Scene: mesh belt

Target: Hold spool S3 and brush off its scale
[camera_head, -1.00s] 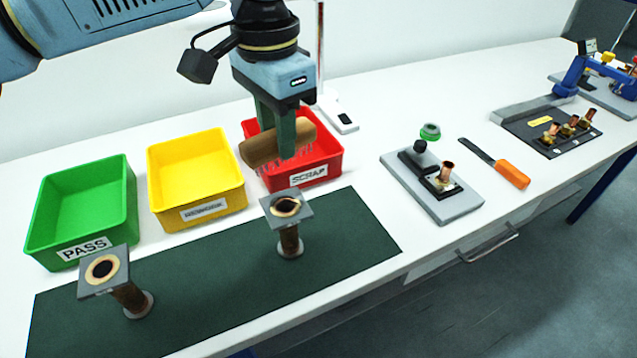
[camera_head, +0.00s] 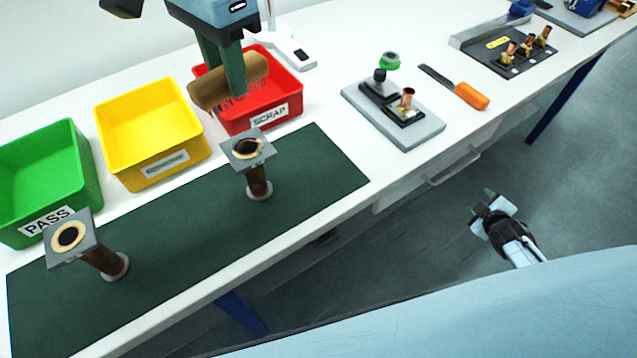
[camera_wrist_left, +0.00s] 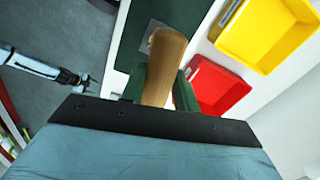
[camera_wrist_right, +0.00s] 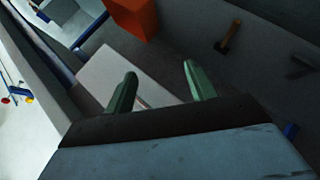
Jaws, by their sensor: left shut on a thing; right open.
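Two copper-brown spools with square grey top flanges stand on the dark green mat (camera_head: 310,165): one at front left (camera_head: 105,262), one at back right (camera_head: 259,182). No label shows which is S3. My left gripper (camera_head: 226,82) is shut on a wooden brush (camera_head: 254,72) with pinkish bristles pointing down. It holds the brush by the left part of the red bin, above and behind the right spool. The brush handle also fills the middle of the left wrist view (camera_wrist_left: 165,62). My right gripper (camera_head: 490,208) is open and empty, off the table's front edge, above the floor.
Green PASS (camera_head: 78,165), yellow (camera_head: 150,165) and red SCRAP bins (camera_head: 290,105) line the mat's back. To the right are a grey fixture (camera_head: 415,135), an orange-handled tool (camera_head: 470,95) and a black tray with copper parts (camera_head: 490,62).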

